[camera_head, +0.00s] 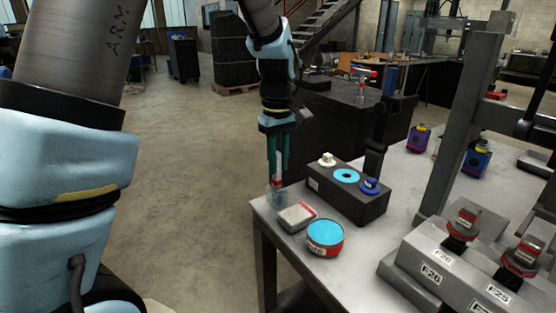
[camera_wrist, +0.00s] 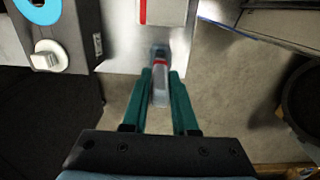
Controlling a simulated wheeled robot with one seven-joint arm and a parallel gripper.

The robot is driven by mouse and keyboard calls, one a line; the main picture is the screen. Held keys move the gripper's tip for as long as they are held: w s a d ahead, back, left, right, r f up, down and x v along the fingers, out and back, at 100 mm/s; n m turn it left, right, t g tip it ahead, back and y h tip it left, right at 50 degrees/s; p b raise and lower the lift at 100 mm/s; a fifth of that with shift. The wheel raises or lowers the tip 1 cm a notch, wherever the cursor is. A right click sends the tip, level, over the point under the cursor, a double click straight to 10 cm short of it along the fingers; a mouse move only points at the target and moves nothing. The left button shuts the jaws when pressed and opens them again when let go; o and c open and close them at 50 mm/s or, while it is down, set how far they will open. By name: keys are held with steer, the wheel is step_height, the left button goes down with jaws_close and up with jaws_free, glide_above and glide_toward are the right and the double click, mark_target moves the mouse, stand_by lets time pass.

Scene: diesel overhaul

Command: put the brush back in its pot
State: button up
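The brush (camera_wrist: 160,88) has a pale grey handle and a red band. It stands about upright between the green fingers of my gripper (camera_head: 278,164). In the wrist view, my gripper (camera_wrist: 161,74) has its fingertips against both sides of the handle. The pot (camera_head: 277,198) is a small, translucent grey cup at the table's near left corner. The brush's lower end is at the pot, directly below my gripper, and seems to be inside its mouth. The bristles are hidden, so I cannot tell how deep they sit.
A white block with a red stripe (camera_head: 297,217) and a red tin with a blue top (camera_head: 325,238) stand close to the pot. Behind them is a dark box with round knobs (camera_head: 347,192). Labelled grey blocks (camera_head: 442,272) fill the right. The floor left of the table is clear.

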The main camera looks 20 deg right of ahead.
steer(key=o, duration=0.5)
steer(key=shift+c, duration=0.2)
step_height(320, 180, up, 11)
steer(key=shift+f+b, duration=0.1)
steer(key=shift+b, duration=0.8)
